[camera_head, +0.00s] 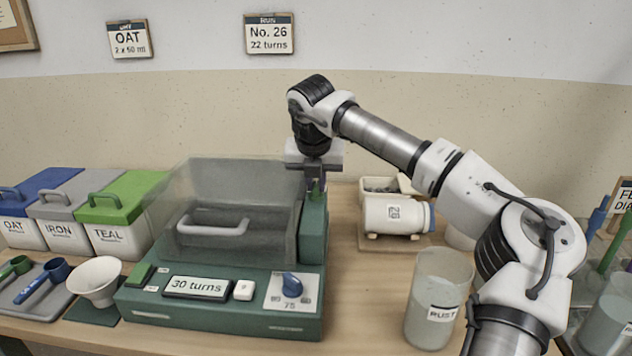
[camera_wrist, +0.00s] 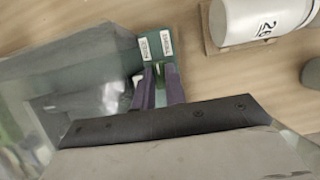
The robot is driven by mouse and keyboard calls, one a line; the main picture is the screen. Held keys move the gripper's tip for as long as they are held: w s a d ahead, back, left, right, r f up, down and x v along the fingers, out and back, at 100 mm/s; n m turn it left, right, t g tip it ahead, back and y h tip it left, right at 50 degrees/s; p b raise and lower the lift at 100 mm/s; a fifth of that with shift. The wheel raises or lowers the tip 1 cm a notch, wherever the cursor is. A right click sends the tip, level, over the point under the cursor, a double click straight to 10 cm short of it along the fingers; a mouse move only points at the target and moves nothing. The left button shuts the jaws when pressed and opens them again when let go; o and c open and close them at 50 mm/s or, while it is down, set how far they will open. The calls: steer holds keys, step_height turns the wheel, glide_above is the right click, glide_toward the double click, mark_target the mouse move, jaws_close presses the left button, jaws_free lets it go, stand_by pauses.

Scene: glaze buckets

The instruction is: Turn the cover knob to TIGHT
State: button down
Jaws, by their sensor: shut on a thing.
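The green machine (camera_head: 225,312) stands on the bench under a clear cover (camera_head: 230,205). A green post (camera_head: 314,228) rises at its right rear side. My gripper (camera_head: 316,183) points down at the top of this post. In the wrist view my gripper (camera_wrist: 160,76) has its two purple fingers closed on the small green cover knob (camera_wrist: 159,69). Most of the knob is hidden between the fingers. Two white labels (camera_wrist: 145,47) lie on the green top beyond it, too small to read surely. I cannot tell which way the knob is turned.
A blue dial (camera_head: 291,285) and a display reading 30 turns (camera_head: 197,287) are on the machine's front. A white jar (camera_head: 393,216) lies on rollers to the right, behind a RUST container (camera_head: 438,298). Lidded bins (camera_head: 115,215) stand left.

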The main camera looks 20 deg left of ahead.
steer(key=c, duration=1.4)
jaws_free()
steer(key=shift+d, duration=0.1)
steer(key=shift+c, duration=0.2)
steer(key=shift+r, duration=0.15)
